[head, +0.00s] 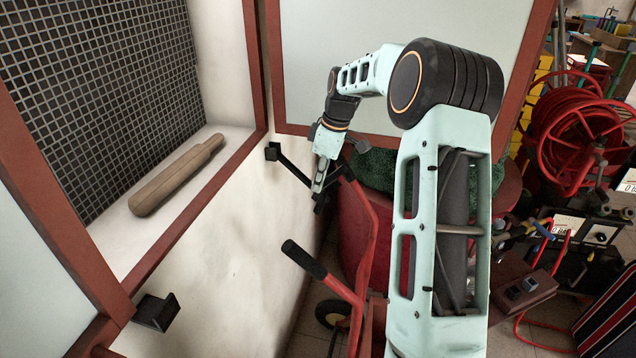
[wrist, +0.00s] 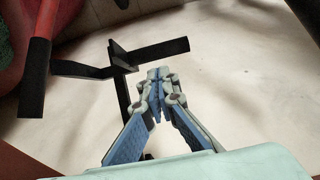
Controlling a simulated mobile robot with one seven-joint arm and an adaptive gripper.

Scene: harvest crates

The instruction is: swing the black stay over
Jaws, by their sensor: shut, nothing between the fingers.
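The black stay (head: 291,168) is a thin bar on the pale wall below the window frame. In the head view it runs from a square block at its upper left down to the right, toward my gripper (head: 318,196). In the wrist view black bars, apparently the stay (wrist: 122,92) and its bracket, run behind and beside my gripper (wrist: 158,75). My gripper is shut and empty, its fingertips close to the bars. I cannot tell whether they touch. The fingers hide part of the bar in the wrist view.
A black bracket (head: 155,312) sits on the frame at lower left. A wooden bat-shaped piece (head: 178,175) lies on the sill by the mesh (head: 95,80). A red barrow's black-gripped handle (head: 303,260) stands close below my gripper. A red hose reel (head: 580,130) is at right.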

